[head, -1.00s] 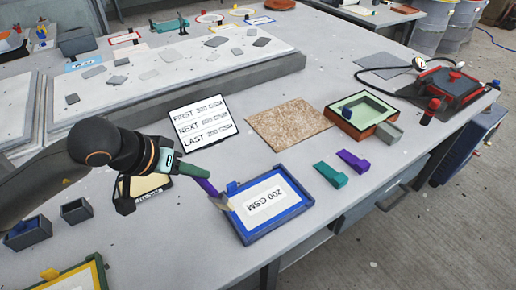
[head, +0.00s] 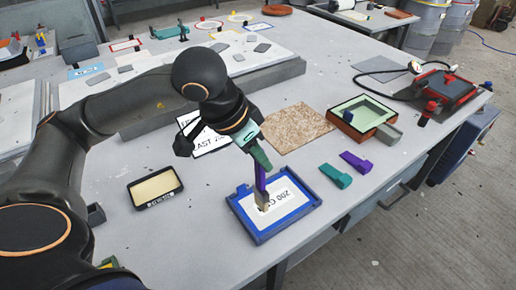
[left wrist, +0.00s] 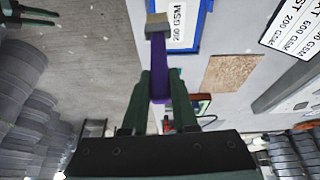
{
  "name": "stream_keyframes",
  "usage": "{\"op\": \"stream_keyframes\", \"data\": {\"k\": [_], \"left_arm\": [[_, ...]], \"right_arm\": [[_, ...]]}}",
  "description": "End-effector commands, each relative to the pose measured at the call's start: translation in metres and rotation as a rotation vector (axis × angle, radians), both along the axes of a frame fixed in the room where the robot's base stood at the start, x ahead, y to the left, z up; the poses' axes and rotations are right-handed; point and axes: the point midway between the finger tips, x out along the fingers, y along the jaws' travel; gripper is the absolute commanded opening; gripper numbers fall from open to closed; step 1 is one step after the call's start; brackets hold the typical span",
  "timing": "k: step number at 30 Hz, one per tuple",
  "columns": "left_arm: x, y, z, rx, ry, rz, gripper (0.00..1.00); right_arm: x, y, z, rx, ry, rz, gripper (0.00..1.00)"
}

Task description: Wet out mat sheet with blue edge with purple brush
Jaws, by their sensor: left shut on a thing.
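The mat sheet with blue edge (head: 290,194), white and marked 200 GSM, lies flat on the bench. It also shows at the top of the left wrist view (left wrist: 183,10). My left gripper (head: 261,160) is above its far left part, shut on the handle of the purple brush (head: 260,186). In the left wrist view the purple handle (left wrist: 160,75) runs between the fingers to a pale bristle head. The bristles point down at the left middle of the sheet, over part of the lettering. I cannot tell whether they touch.
A teal block (head: 335,176) and a purple block (head: 357,162) lie right of the sheet. Behind are a tan board (head: 297,128) and a tray with a pale green inside (head: 372,108). A dark-framed yellow pad (head: 155,188) lies left. The bench between pad and sheet is clear.

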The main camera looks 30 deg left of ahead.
Motion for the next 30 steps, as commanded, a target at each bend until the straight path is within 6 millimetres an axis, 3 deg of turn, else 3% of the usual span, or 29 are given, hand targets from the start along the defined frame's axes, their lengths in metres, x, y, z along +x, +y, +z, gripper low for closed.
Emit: {"op": "stream_keyframes", "data": {"k": [5, 19, 30], "left_arm": [[-0.006, 0.005, 0.005, 0.04, 0.011, -0.022, 0.0], [-0.006, 0.005, -0.04, 0.038, 0.01, -0.023, 0.0], [-0.005, 0.005, -0.042, 0.038, 0.009, -0.022, 0.0]], "right_arm": [[0.0, 0.0, 0.0, 0.0, -0.001, 0.0, 0.5], [0.001, 0.0, -0.028, 0.0, -0.001, 0.0, 0.5], [0.001, 0.0, -0.028, 0.0, -0.002, -0.001, 0.5]]}}
